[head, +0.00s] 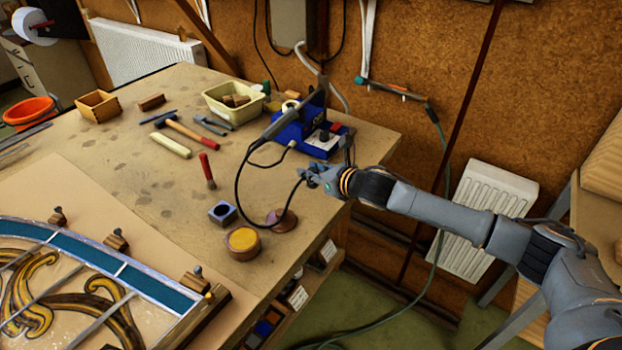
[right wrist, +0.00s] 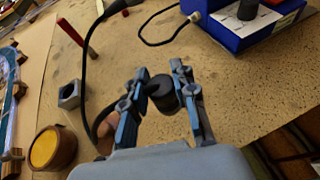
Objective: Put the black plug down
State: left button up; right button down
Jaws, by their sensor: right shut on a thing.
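My right gripper (head: 311,174) is shut on the black plug (right wrist: 164,96), holding it above the right part of the workbench (head: 330,185). In the right wrist view the fingers (right wrist: 161,76) stand on either side of the plug. A black cable (right wrist: 90,75) runs from the plug and curves away to the left. In the head view the plug itself is mostly hidden by the gripper, and the cable (head: 238,190) loops up toward the soldering iron near the blue soldering station (head: 319,144). My left gripper is not in view.
Near the front right corner are a round yellow tin (head: 243,240), a blue-grey block (head: 222,212) and a brown round piece (head: 282,220). A red-handled tool (head: 207,170) lies further left. The leaded panel (head: 90,265) fills the front left. Bare bench shows between them.

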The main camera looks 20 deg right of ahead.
jog(key=shift+w+f, duration=0.45)
jog(key=shift+f, duration=0.05)
notch_tip(320, 180, down, 4)
jog(key=shift+w+d+r+p, duration=0.15)
jog(key=shift+r+p, duration=0.1)
jog(key=shift+p, duration=0.3)
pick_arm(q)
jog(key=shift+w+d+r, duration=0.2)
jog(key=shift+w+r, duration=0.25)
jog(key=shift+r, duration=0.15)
pick_arm(e)
jog(key=shift+f, duration=0.2)
jog(key=c, duration=1.1)
grip_release()
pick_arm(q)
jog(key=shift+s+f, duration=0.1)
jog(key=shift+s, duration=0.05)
pick_arm(e)
jog(key=shift+o, duration=0.2)
jog(key=shift+r, duration=0.15)
